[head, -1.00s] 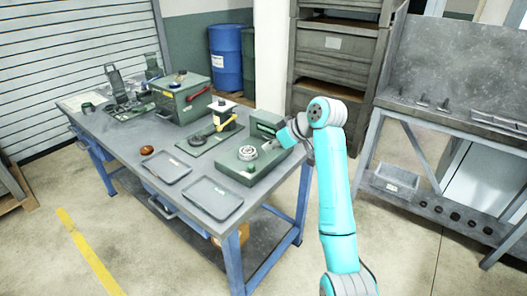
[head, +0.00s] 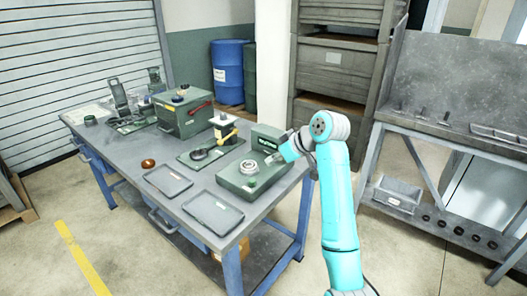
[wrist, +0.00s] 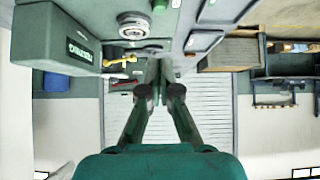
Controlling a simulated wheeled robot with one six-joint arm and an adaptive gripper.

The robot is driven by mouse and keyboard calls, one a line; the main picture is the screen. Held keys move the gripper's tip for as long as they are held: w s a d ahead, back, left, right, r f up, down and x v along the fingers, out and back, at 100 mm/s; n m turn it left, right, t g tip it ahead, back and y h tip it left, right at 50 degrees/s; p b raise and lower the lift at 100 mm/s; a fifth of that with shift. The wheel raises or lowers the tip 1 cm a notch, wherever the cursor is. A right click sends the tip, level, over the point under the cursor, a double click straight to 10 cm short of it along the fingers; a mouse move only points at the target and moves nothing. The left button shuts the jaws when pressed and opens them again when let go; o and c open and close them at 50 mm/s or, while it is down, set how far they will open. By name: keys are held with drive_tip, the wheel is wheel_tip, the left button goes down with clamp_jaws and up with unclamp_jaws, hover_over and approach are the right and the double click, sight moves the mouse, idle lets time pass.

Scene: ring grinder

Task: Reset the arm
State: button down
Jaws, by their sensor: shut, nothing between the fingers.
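My arm (head: 338,205) is teal and rises on the right of the head view, bending left over the bench's right end. My gripper (head: 270,160) is small there, beside the green grinder (head: 235,183) and its round metal chuck (head: 249,167). In the wrist view my gripper (wrist: 159,62) shows its two dark fingers drawn together at the tips, with nothing held. The grinder's green housing (wrist: 55,38) fills the upper left of that view, and the chuck (wrist: 133,28) lies beyond the fingertips. I cannot tell how far the fingertips are from the grinder.
The workbench (head: 130,150) carries two grey trays (head: 167,181), a copper-brown round part (head: 148,164), a yellow-handled fixture (head: 222,135) and a green box (head: 180,112). A grey rack (head: 440,135) stands right of my arm. Floor is open in front of the bench.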

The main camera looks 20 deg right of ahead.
drive_tip(key=s+a+f+m+t+h, duration=0.1)
drive_tip(key=s+f+m, duration=0.1)
drive_tip(key=s+f, duration=0.5)
drive_tip(key=s+a+f+m+t, duration=0.1)
drive_tip(key=s+f, duration=0.1)
drive_tip(key=f, duration=0.8)
drive_tip(key=s+a+f+m+t+h, duration=0.1)
drive_tip(key=s+f+m, duration=0.1)
drive_tip(key=s+f, duration=0.5)
drive_tip(key=s+f+m+h, duration=0.1)
drive_tip(key=s+f, duration=0.7)
drive_tip(key=s+m+t+h, duration=0.1)
drive_tip(key=s+t+h, duration=0.1)
drive_tip(key=s, duration=1.9)
drive_tip(key=s+r+t, duration=0.2)
drive_tip(key=s+r, duration=1.1)
drive_tip(key=s, duration=0.3)
drive_tip(key=shift+s+a+r, duration=0.2)
drive_tip(key=shift+s+a, duration=0.05)
drive_tip(key=shift+a, duration=0.05)
idle(0.8)
